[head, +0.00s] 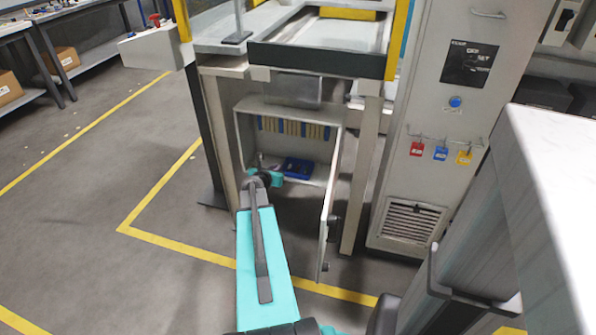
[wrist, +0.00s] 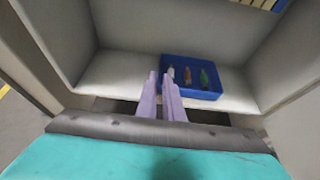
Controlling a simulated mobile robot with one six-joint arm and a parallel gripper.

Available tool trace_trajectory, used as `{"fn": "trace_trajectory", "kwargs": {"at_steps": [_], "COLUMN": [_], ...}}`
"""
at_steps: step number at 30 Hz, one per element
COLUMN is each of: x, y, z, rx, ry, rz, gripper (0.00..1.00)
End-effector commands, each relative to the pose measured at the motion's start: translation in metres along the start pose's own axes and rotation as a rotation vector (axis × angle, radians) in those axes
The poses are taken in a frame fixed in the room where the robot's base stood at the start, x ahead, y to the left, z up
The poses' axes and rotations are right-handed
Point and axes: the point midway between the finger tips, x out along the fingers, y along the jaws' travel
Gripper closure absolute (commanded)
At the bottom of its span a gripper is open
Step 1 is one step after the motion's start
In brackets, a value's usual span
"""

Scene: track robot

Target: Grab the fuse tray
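The fuse tray is a small blue open tray (wrist: 192,59) on the floor of the open cabinet. Several small fuses (wrist: 187,75) in white, red and green lie in it. The tray also shows in the head view (head: 297,168), just right of my arm's end. My gripper (wrist: 161,78) has two pale purple fingers pointing into the cabinet. The fingertips are slightly apart with nothing seen between them. They appear in front of the tray's left part in the wrist view; I cannot tell the exact gap. In the head view the fingers are hard to make out.
The cabinet (head: 243,135) stands under a workbench, with its door (head: 330,205) swung open on the right. A row of yellowish terminal blocks (head: 293,128) is on its back wall. A tall grey control cabinet (head: 425,150) with padlocks stands at right. Floor at left is clear.

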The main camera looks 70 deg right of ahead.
Motion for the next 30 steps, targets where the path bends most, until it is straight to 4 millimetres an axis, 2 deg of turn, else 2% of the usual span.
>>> {"fn": "trace_trajectory", "kwargs": {"at_steps": [1,6,22,30], "x": [0.007,0.018,0.022,0.042], "y": [0.001,0.000,0.000,0.001], "z": [0.000,0.000,0.000,-0.002], "rx": [0.000,0.000,0.000,0.001], "ry": [0.000,0.000,0.000,0.000], "rz": [-0.001,-0.001,-0.001,0.000], "gripper": [0.93,0.93,0.93,0.93]}}
